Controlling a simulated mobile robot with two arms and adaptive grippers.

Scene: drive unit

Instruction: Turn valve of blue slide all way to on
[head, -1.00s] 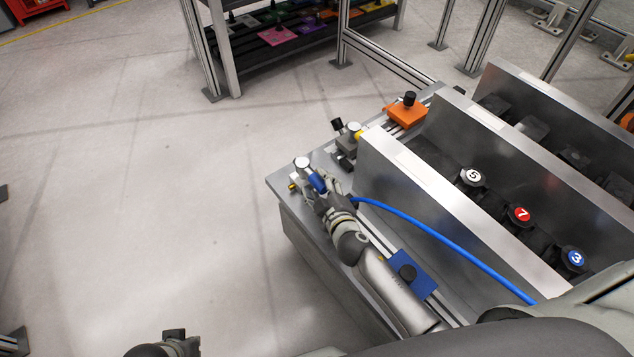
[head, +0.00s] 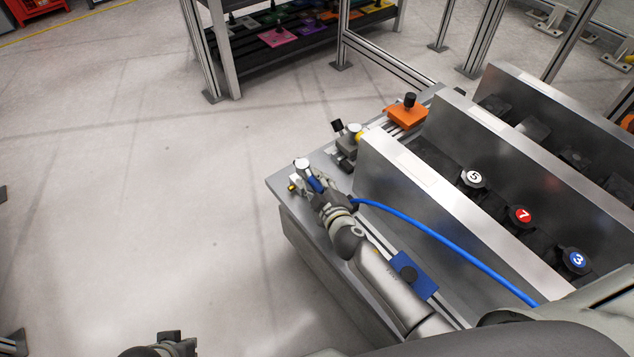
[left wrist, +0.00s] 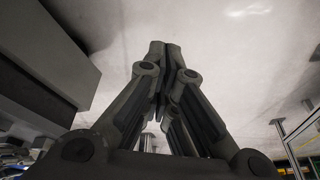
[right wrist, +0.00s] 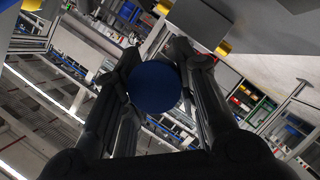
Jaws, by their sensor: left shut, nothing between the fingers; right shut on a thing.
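The valve of the blue slide sits at the far left corner of the metal bench, with a silver round top (head: 302,165) and a blue handle (head: 315,184). My right gripper (head: 318,190) is shut on the blue handle. In the right wrist view the handle (right wrist: 155,87) shows as a dark blue round end between the fingers. The blue slide plate (head: 424,275) with a black knob lies on its rail beside my right forearm, which hides part of it. My left gripper (head: 172,340) is low in the head view, away from the bench; its fingertips meet in the left wrist view (left wrist: 164,48).
A blue hose (head: 440,240) runs from near the valve to the right. A tall metal divider (head: 430,200) stands right of my right arm. A grey valve (head: 349,140) and an orange slide (head: 406,112) are farther back.

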